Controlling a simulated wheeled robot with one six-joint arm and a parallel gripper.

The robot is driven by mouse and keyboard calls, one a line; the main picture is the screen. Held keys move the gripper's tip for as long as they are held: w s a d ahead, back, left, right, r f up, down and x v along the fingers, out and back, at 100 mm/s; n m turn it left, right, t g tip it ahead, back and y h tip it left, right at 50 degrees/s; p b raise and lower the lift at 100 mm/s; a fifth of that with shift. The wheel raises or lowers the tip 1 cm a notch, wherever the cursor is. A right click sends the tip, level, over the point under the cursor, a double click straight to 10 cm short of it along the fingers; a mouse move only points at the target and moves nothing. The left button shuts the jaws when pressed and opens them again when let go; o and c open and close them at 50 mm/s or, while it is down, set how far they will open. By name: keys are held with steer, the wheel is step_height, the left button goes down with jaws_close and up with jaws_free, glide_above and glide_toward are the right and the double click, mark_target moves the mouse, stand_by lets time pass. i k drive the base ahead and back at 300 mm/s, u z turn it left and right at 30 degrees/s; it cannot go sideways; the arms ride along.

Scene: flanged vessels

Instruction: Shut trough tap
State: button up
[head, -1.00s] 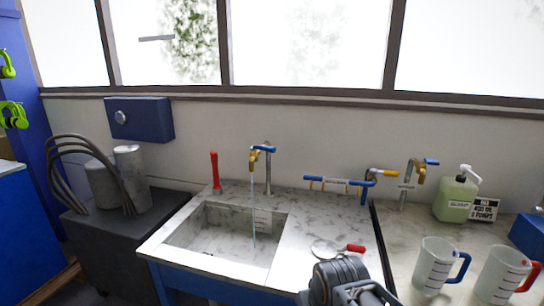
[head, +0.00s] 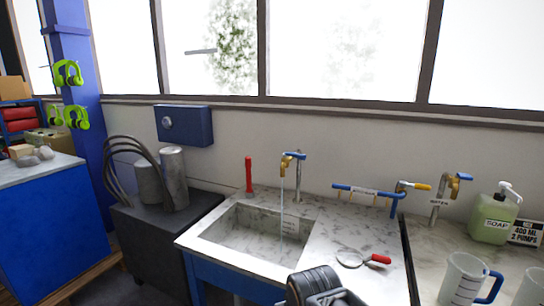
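The trough (head: 208,238) is a grey marbled sink set in a bench on a blue base. Its tap (head: 299,172) stands behind the basin, with a brass spout and a blue lever handle (head: 293,155) on top. A thin stream of water (head: 282,205) runs from the spout into the basin, so the tap is on. A dark part of my own arm shows at the bottom edge, in front of the bench and well short of the tap. My gripper's fingers cannot be made out.
A magnifier-like ring with a red handle (head: 377,259) lies on the bench. A blue rail (head: 368,192) with a yellow-handled valve and a second tap (head: 440,195) stand to the right. Soap bottle (head: 493,218) and jug (head: 460,279) are further right. A red upright handle (head: 249,174) is behind the basin.

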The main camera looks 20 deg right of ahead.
mark_target(301, 156)
steer(key=i, duration=0.85)
steer(key=z, duration=0.4)
